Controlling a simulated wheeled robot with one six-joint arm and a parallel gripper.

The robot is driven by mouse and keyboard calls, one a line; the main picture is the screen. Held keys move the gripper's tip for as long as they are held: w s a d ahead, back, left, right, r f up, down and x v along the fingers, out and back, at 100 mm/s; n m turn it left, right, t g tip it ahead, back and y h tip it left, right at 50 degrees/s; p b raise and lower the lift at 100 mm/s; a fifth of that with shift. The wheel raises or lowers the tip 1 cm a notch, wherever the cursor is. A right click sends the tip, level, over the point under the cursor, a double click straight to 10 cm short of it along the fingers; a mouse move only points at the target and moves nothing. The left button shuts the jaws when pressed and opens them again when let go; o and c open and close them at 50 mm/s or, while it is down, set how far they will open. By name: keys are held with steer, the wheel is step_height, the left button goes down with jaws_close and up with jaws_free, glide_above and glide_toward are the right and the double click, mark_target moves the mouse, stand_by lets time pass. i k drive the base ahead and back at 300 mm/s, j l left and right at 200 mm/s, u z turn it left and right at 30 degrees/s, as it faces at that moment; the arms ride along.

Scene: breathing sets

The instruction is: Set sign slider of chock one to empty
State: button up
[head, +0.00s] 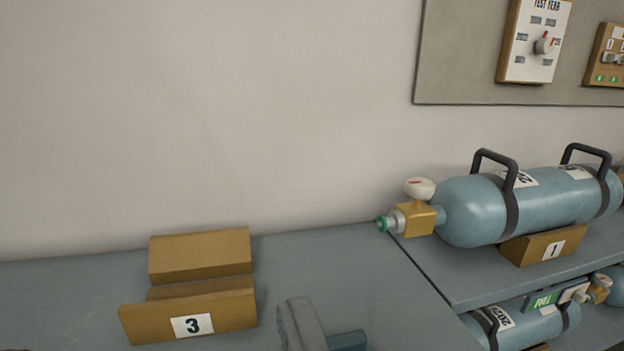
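Chock one (545,247) is a brown wooden block with a white label "1", on the grey shelf at the right. A blue-grey cylinder (470,210) with black handles and a brass valve rests on it. Below chock one, at the shelf's front edge, is a sign (541,302) showing "FULL" on green. A pale slider piece (574,292) with a small knob appears at its right end, partly confused with the brass valve behind. No "EMPTY" word is readable.
Empty chock three (187,318) stands on the bench at lower left. A grey rounded object beside a blue block (347,341) is cut off at the bottom. A lower cylinder (520,325) lies under the shelf. A wall board (455,60) carries a "TEST YEAR" dial (545,43).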

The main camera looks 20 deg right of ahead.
mark_target(576, 294)
steer(key=z, duration=1.7)
